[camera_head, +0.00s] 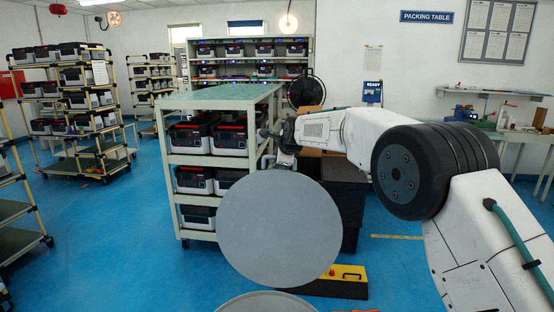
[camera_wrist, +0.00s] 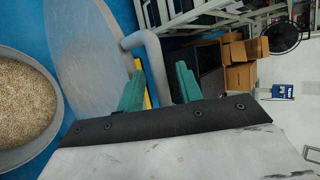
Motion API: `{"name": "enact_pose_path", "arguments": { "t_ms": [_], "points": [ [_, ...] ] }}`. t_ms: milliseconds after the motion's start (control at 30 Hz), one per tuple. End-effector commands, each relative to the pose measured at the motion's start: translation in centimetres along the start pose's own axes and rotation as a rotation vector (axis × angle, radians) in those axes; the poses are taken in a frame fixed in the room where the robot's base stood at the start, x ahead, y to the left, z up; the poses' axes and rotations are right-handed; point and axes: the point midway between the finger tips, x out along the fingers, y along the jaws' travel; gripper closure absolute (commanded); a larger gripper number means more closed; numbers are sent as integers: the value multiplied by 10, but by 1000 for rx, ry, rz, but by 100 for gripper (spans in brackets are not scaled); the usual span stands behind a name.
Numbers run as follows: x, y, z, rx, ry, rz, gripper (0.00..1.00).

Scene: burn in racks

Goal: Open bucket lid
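The bucket lid (camera_head: 280,228) is a large grey disc. In the head view it hangs in the air, tilted up and facing the camera, apart from the bucket. In the wrist view the lid (camera_wrist: 88,45) shows with its bent grey handle (camera_wrist: 146,42). My gripper (camera_wrist: 160,82) has green fingers, one on each side of the handle, and is shut on it. The open bucket (camera_wrist: 57,112) is at the left of the wrist view, with grainy tan contents. In the head view only its rim (camera_head: 275,296) shows at the bottom edge.
A cream rack (camera_head: 224,158) with black and white units stands behind the lid. A black and yellow box (camera_head: 345,275) lies on the floor just behind the lid. Cardboard boxes (camera_wrist: 240,65) stand beyond my gripper.

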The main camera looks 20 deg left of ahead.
Motion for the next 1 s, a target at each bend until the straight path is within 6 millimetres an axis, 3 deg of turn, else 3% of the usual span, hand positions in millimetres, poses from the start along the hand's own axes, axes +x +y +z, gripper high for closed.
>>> {"name": "enact_pose_path", "arguments": {
  "t_ms": [433,867,1000],
  "points": [
    [-65,-1,1,-1,-1,-3,64],
    [-72,0,0,-2,-1,-2,64],
    [-72,2,0,-76,0,12,64]
  ]
}}
